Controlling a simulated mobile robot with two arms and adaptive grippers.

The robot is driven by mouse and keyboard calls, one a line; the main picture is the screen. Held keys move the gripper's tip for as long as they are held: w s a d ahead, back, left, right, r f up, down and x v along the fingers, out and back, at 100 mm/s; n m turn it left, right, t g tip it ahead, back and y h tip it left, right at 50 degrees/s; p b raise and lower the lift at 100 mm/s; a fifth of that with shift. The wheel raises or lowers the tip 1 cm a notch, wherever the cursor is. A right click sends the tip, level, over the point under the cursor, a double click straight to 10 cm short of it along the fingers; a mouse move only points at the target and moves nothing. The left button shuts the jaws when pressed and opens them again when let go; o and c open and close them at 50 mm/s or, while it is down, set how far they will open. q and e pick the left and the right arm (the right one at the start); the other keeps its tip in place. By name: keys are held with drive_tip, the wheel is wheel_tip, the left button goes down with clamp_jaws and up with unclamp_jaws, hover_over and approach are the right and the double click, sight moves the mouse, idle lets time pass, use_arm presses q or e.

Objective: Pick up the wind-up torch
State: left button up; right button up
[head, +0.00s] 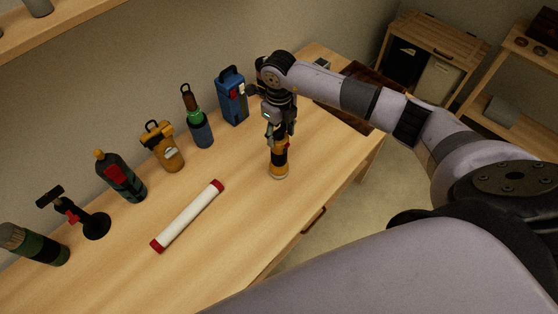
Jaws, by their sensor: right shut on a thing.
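My left gripper is out of view.
Along the wall side of the table (229,222) stand a blue lantern (233,103), a green-and-blue lamp (200,130), a yellow lantern (163,149) and several other items. A white tube with red ends (187,215) lies in front. A dark tray (345,108) is behind my right arm.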

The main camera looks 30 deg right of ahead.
clamp_jaws()
drive_tip(key=shift+r, duration=0.1)
idle(0.3)
